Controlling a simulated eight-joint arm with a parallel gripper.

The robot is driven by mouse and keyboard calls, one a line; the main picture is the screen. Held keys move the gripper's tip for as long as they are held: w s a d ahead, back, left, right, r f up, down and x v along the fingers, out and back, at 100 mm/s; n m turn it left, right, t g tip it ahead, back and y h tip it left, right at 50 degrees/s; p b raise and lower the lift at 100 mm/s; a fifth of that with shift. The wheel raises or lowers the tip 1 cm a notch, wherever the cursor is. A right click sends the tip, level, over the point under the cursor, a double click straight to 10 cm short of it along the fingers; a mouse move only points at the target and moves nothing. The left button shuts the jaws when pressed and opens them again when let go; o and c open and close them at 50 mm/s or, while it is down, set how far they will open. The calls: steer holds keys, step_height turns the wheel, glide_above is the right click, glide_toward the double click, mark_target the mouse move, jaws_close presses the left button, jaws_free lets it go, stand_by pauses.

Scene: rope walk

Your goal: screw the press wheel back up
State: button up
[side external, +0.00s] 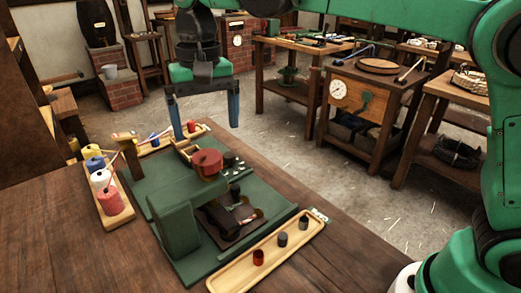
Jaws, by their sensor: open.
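The press wheel (208,163) is a red round knob on top of a dark green press (176,222) that stands on a green base on the wooden bench. A dark post (235,192) shows just right of the wheel, above a dark plate (228,226) on the base. My gripper (206,118) hangs above and behind the wheel, fingers pointing down. Its two blue fingers are wide apart with nothing between them. It does not touch the wheel.
A light wooden tray (230,281) at the front holds one red and two dark small cylinders. A rack at the left holds several spools, one of them white (101,180). Another tray (160,146) lies behind the press. The bench front left (95,262) is clear.

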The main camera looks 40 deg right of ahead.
mark_target(207, 156)
steer(key=shift+w+a+f, duration=0.1)
steer(key=shift+a+f, duration=0.2)
steer(key=shift+a, duration=0.1)
steer(key=shift+f, duration=2.6)
steer(key=c, duration=1.3)
